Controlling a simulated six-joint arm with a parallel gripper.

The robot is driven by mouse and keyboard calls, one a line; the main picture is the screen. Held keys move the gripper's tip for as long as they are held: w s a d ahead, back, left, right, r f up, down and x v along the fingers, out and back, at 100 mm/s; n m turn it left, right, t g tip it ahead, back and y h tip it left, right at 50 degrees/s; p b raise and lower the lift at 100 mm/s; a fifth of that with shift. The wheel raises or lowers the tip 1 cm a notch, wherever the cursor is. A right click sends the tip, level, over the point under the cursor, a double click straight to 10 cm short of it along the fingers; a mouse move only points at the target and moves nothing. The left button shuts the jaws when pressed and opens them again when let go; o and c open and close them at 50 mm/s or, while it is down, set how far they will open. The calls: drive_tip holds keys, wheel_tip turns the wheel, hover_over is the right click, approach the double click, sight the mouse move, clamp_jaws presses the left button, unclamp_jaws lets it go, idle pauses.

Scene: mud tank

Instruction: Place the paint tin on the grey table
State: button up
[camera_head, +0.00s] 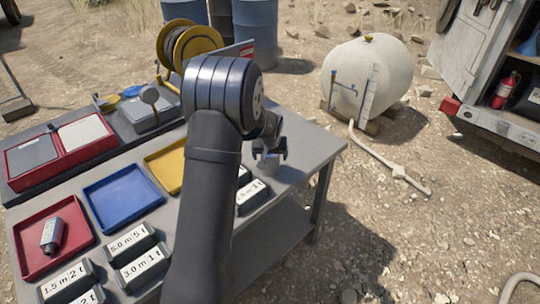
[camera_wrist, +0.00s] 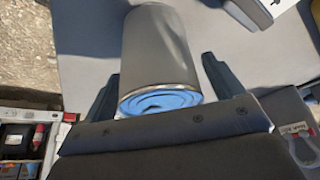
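The paint tin (camera_wrist: 160,50) is a grey cylinder with a blue lid and a shiny rim. In the wrist view it lies between the two fingers of my gripper (camera_wrist: 165,88), with a gap at the right finger. In the head view the tin (camera_head: 268,164) shows small under my gripper (camera_head: 270,150), near the right part of the grey table (camera_head: 312,142). The fingers are apart. The tin appears to stand on the tabletop, but its base is not clear. My arm hides part of the table.
Red (camera_head: 38,236), blue (camera_head: 124,197) and yellow (camera_head: 165,165) trays and several labelled blocks (camera_head: 140,268) are on the table. A grey bottle (camera_head: 52,235) lies in the red tray. A hose reel (camera_head: 185,48) stands behind. A white tank (camera_head: 368,80) is on the ground.

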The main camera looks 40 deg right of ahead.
drive_tip(key=shift+s+a+r, duration=0.1)
drive_tip(key=shift+r, duration=0.55)
drive_tip(key=v, duration=1.1)
drive_tip(key=shift+f, duration=0.15)
drive_tip(key=x, duration=1.2)
drive_tip(key=shift+f, duration=0.15)
wheel_tip(320, 180, up, 3)
drive_tip(key=shift+f, duration=0.2)
drive_tip(key=shift+r, duration=0.35)
